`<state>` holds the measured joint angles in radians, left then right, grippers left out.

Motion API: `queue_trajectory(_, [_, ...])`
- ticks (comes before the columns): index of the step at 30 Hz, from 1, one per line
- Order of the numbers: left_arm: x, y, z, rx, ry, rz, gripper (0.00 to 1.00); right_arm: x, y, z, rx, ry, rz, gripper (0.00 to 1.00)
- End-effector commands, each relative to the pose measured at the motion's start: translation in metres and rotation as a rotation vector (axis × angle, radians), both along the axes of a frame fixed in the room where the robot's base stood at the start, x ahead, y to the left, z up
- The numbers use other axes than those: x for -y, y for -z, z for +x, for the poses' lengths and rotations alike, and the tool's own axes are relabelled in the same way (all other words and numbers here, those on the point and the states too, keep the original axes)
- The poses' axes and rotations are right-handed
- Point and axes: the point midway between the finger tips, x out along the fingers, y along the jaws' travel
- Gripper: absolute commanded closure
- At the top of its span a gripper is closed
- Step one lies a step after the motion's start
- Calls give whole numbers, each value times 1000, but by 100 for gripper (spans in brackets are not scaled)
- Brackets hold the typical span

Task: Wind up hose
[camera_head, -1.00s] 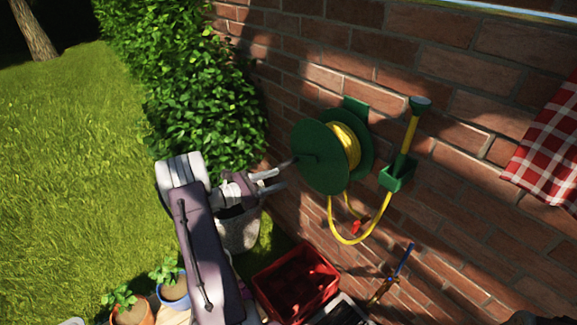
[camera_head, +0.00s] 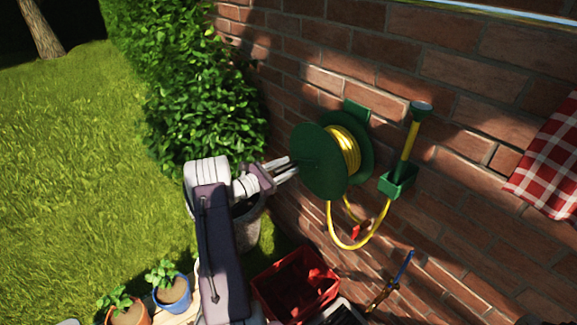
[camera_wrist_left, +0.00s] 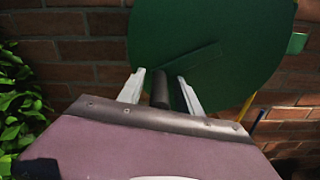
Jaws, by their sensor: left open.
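The green hose reel (camera_head: 318,160) is mounted on the brick wall, with yellow hose (camera_head: 345,150) wound on its drum. A length of hose (camera_head: 350,245) hangs in a loop below and rises to the spray wand (camera_head: 410,140) standing in a green holder (camera_head: 397,181). My left gripper (camera_head: 292,167) is at the near face of the reel. In the left wrist view the dark crank handle (camera_wrist_left: 159,88) stands between the two open fingers (camera_wrist_left: 160,90), with a gap visible on each side. The reel disc (camera_wrist_left: 205,40) fills the space behind. My right gripper is not in view.
A red crate (camera_head: 296,285) stands below the reel. Potted plants (camera_head: 171,288) are at the lower left, and a grey planter (camera_head: 247,225) is behind my left arm. A checkered cloth (camera_head: 550,160) hangs at the right. A hedge (camera_head: 190,80) borders the wall.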

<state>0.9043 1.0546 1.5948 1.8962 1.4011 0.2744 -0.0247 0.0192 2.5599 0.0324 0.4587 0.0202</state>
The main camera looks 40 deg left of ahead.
Motion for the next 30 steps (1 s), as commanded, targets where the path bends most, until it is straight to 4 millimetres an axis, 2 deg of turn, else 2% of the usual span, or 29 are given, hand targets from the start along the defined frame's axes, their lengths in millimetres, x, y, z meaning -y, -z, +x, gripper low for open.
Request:
queue_trajectory(3, [2, 0, 7, 0, -1, 0, 59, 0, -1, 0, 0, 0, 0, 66])
queue_trajectory(10, [2, 0, 8, 0, -1, -1, 59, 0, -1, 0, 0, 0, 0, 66])
queue_trajectory(14, [2, 0, 8, 0, -1, -1, 95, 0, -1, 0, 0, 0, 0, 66])
queue_trajectory(15, [2, 0, 8, 0, 0, -1, 100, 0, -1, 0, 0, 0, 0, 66])
queue_trajectory(30, [3, 0, 7, 0, 0, -1, 100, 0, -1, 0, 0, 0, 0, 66])
